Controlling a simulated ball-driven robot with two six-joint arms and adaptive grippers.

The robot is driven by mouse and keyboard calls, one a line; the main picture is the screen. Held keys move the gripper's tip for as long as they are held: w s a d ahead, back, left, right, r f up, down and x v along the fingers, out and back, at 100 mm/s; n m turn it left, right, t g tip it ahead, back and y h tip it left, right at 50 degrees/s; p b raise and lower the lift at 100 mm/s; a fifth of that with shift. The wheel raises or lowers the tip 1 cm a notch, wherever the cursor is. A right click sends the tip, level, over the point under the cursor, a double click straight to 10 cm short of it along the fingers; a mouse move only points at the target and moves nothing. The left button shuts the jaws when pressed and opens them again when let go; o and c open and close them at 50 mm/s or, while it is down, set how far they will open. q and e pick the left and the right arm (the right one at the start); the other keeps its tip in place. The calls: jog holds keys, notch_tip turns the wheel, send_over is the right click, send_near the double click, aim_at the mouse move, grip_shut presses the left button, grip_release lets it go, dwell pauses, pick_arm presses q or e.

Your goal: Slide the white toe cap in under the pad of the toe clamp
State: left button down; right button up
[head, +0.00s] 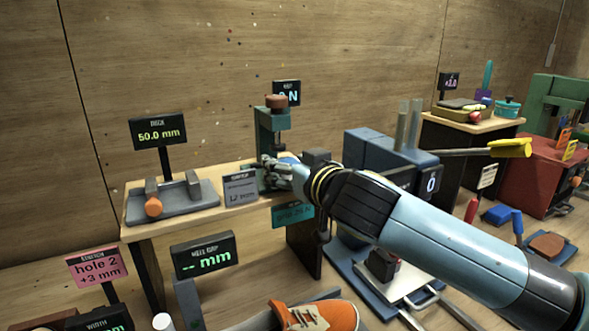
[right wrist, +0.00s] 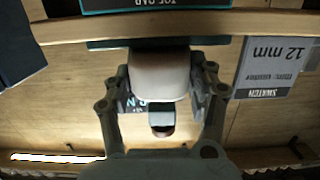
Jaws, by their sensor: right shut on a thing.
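The white toe cap (right wrist: 160,75) sits between the two fingers of my right gripper (right wrist: 162,92) in the right wrist view, which looks upside down. The gripper is shut on it. In the head view my right gripper (head: 272,166) is at the foot of the green toe clamp (head: 272,125), which has a brown knob on top (head: 276,101). The toe cap is hidden there. In the wrist view the clamp's dark post and knob (right wrist: 162,130) show beyond the cap. I cannot tell whether the cap is under the pad. My left gripper is not in view.
A grey swatch sign reading 12 mm (head: 240,189) stands just left of the clamp. A grey deck gauge (head: 172,205) with an orange knob is further left on the wooden bench. A blue machine (head: 372,151) stands right of it. An orange sneaker (head: 335,314) is in front.

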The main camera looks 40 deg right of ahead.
jog(key=shift+r+x, duration=0.15)
jog(key=shift+x, duration=0.95)
jog(key=shift+r+x, duration=0.1)
jog(key=shift+x, duration=1.05)
jog(key=shift+w, duration=0.1)
jog(key=o, duration=1.3)
jog(key=shift+o, duration=0.2)
jog(key=v, duration=1.2)
jog(key=shift+f, duration=0.15)
